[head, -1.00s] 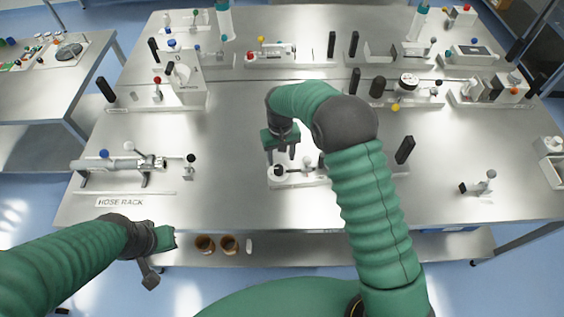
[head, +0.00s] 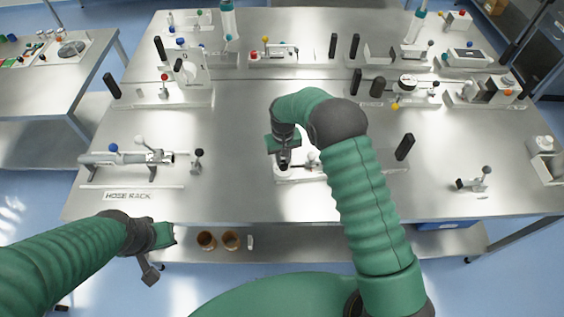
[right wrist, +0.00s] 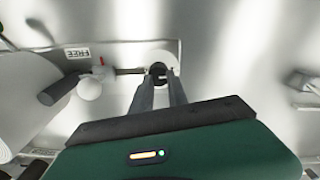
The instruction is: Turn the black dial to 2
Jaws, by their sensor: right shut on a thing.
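A small black dial (right wrist: 157,70) sits on a round white disc on a low white base (head: 288,177) near the table's front middle. My right gripper (head: 284,160) points down over it and hides most of it in the head view. In the right wrist view the two fingers (right wrist: 158,80) are shut on the black dial, one on each side. Its setting cannot be read. My left gripper (head: 150,272) hangs in front of the table edge at lower left, away from the dial; its jaw opening is unclear.
A white ball-topped lever (right wrist: 89,88) and a FREE label (right wrist: 77,53) are beside the dial. A black upright handle (head: 405,147) stands to the right. The hose rack (head: 125,158) is at left, and several fixtures line the back. Bare table lies between.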

